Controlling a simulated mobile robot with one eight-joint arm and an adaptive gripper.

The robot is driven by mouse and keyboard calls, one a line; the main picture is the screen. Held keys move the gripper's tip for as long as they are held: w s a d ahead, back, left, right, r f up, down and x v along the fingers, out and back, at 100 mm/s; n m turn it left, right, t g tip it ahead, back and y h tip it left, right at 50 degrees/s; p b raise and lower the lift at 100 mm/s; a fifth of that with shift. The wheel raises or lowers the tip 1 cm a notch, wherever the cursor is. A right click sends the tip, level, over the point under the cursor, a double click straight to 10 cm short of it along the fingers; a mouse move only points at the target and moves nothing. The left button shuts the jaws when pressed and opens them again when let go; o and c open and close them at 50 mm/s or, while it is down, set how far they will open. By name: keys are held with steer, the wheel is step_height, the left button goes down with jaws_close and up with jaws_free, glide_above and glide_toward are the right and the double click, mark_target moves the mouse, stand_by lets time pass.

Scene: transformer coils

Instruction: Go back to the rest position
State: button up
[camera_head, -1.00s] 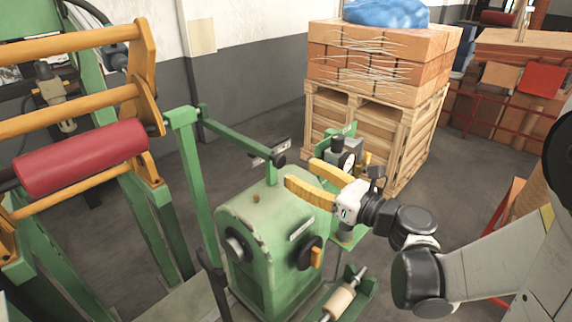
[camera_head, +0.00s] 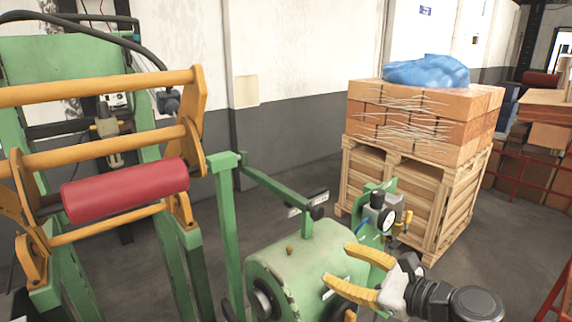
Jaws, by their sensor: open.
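My gripper (camera_head: 337,267) shows at the lower right of the head view. Its two yellow fingers are spread apart with nothing between them, so it is open and empty. The fingers point left, over or in front of the right side of the green machine (camera_head: 290,262); I cannot tell whether they touch it. The black wrist of my arm runs off the bottom right of the picture. The rest of my arm is out of view.
A green frame with yellow bars carries a red roller (camera_head: 125,190) at left. A gauge unit (camera_head: 382,212) stands just behind my gripper. A wooden crate (camera_head: 410,195) stacked with cardboard boxes (camera_head: 425,122) and a blue bag (camera_head: 427,70) stands behind. Grey floor is free at right.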

steer(key=s+a+f+n+g+h+b, duration=0.1)
steer(key=s+f+n+g+b, duration=0.1)
steer(key=f+n+b, duration=0.3)
steer(key=s+a+f+n+g+h+b, duration=0.1)
steer(key=s+f+n+h, duration=0.15)
steer(key=f, duration=0.35)
steer(key=s+d+f+n+g+h+b, duration=0.1)
steer(key=s+d+f+n+h+b, duration=0.5)
steer(key=n, duration=1)
step_height(320, 180, down, 3)
steer(key=shift+s+d+r+g+b, duration=0.15)
steer(key=shift+s+g+b, duration=0.25)
steer(key=shift+s+b, duration=0.65)
steer(key=shift+s, duration=0.15)
